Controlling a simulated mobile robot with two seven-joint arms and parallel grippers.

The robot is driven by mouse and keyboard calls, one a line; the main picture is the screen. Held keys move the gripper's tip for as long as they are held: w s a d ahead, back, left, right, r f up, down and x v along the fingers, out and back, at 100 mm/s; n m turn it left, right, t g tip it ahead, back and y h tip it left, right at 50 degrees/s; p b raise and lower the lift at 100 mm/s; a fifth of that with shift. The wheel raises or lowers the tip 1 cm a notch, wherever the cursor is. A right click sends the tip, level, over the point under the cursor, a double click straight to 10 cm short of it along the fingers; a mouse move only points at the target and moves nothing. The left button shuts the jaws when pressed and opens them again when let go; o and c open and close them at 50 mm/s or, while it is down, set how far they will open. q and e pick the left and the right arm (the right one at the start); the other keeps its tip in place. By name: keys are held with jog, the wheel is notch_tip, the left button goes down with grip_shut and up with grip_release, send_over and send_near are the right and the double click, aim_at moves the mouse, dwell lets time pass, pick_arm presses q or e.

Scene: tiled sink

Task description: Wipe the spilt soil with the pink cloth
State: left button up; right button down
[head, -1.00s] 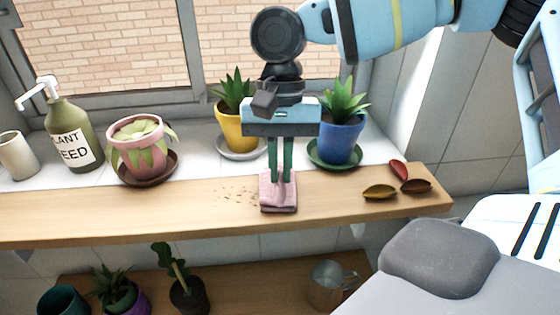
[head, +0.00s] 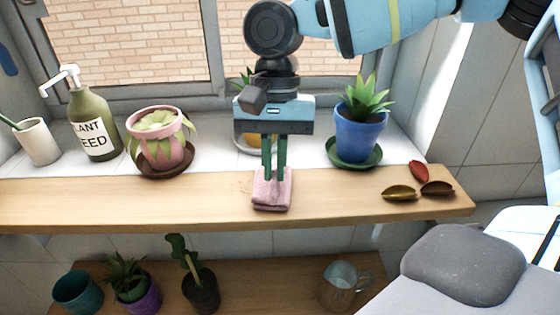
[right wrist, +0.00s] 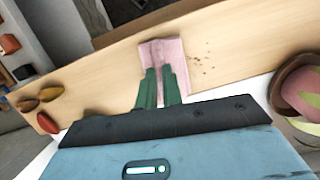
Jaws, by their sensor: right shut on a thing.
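The folded pink cloth (head: 271,200) stands on the wooden shelf near its front edge. My right gripper (head: 274,174) points down with its green fingers shut on the cloth. The right wrist view also shows the cloth (right wrist: 174,50) at the fingertips (right wrist: 159,80). Spilt soil (head: 246,187) shows as a few faint brown specks just left of the cloth in the head view. The right wrist view shows the specks (right wrist: 201,62) to the right of the cloth. Any soil under the cloth is hidden. My left gripper is not in view.
Behind the cloth, a yellow pot (head: 250,143) is mostly hidden by my gripper. A blue pot (head: 358,135) stands right of it, a pink pot (head: 160,140) left.

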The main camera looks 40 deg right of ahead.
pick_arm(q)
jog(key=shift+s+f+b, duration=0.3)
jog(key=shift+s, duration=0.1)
pick_arm(e)
jog(key=shift+w+a+f, duration=0.1)
jog(key=shift+w+a, duration=0.35)
jog(key=shift+a, duration=0.35)
jog(key=shift+w+a+f, duration=0.1)
jog(key=shift+w+a, duration=0.35)
jog(key=shift+a, duration=0.35)
